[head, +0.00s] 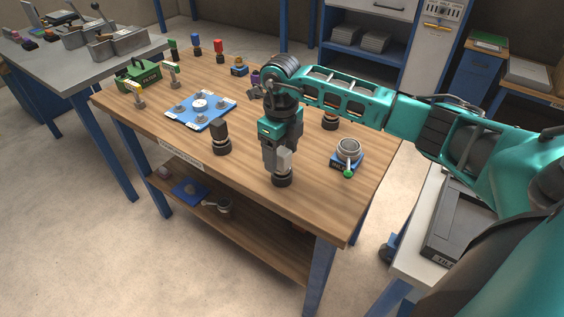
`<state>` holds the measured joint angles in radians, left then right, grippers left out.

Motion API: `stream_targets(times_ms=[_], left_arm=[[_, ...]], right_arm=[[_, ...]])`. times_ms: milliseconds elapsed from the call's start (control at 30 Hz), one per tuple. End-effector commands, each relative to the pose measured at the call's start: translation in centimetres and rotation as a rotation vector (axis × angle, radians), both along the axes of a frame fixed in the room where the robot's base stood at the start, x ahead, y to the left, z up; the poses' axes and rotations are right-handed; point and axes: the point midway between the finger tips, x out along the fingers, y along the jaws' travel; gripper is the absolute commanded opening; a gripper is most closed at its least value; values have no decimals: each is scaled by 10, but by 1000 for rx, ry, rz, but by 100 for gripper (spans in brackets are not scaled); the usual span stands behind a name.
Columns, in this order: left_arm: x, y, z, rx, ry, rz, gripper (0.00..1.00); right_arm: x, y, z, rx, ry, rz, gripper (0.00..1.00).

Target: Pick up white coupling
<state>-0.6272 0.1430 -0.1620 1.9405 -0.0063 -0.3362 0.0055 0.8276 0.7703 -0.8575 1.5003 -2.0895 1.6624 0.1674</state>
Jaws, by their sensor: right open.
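My right gripper (279,155) points straight down over the front middle of the wooden table (190,148). Its jaws are open around a pale, whitish piece (284,161), which looks like the white coupling. This piece sits on a round black base (282,180) on the table. The fingers partly hide it, so I cannot tell whether they touch it. My left gripper is not in view.
A round metal device with a green knob (348,173) stands to the right. Bare wood lies between them.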

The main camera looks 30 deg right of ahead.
Motion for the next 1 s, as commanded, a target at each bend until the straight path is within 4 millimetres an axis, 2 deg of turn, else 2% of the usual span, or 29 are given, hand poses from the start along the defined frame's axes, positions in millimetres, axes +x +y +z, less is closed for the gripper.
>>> stream_targets(times_ms=[100,200,500,1000], left_arm=[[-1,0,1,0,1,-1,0],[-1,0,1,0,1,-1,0],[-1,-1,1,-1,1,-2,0],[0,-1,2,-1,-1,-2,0]], right_arm=[[0,-3,-20,1,4,0,72],[0,-3,-31,1,3,-1,72],[0,-3,-37,0,0,1,72],[0,-3,-36,0,0,0,25]])
